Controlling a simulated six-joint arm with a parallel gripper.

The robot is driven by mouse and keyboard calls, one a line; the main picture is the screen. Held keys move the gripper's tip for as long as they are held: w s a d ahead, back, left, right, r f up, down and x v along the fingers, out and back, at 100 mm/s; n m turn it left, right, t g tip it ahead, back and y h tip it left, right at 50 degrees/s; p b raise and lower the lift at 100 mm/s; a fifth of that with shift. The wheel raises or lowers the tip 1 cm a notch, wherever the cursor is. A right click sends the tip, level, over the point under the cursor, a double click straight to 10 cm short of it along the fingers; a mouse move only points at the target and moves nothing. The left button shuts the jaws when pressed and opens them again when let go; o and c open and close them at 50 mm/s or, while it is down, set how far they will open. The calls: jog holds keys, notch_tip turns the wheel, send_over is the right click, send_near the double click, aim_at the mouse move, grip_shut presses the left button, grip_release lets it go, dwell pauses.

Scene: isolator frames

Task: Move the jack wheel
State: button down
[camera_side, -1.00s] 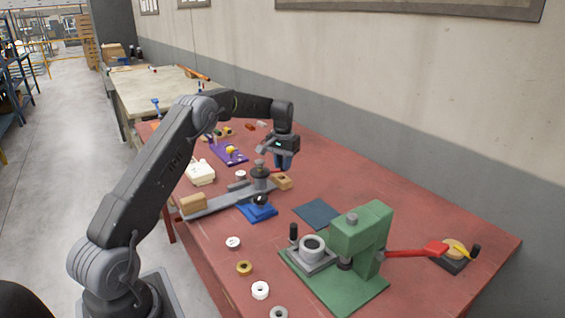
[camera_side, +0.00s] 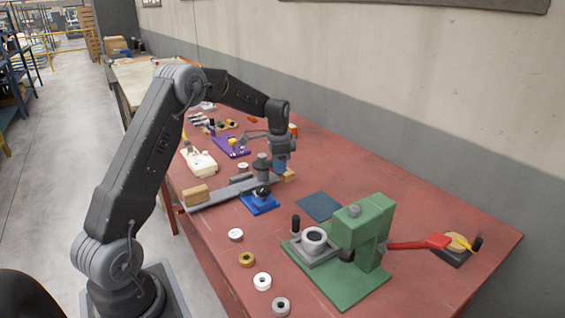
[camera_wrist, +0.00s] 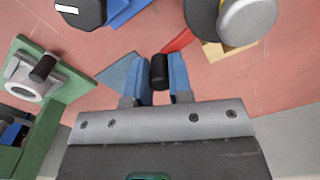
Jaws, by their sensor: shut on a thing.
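My gripper (camera_wrist: 160,80) has two blue fingers shut on an upright black knob (camera_wrist: 158,70) in the wrist view. A red arm (camera_wrist: 178,42) runs from near the knob towards a dark round part and a grey cylinder (camera_wrist: 248,20) by a wooden block. I take this knob and arm as the jack wheel's handle; the wheel itself is mostly hidden. In the side view my gripper (camera_side: 280,165) is low over the table, just right of the grey jack post (camera_side: 262,162). The knob is hidden there behind the fingers.
A wooden block (camera_side: 289,175) is close to the fingers. A blue base (camera_side: 260,203) and grey bar (camera_side: 215,193) lie left of the gripper. A green press (camera_side: 365,235) with a red lever stands at front right.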

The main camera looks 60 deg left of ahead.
jog(key=shift+s+m, duration=1.35)
jog(key=shift+m, duration=0.55)
jog(key=c, duration=1)
grip_release()
notch_tip(320, 180, up, 14)
jog(key=shift+f, duration=0.1)
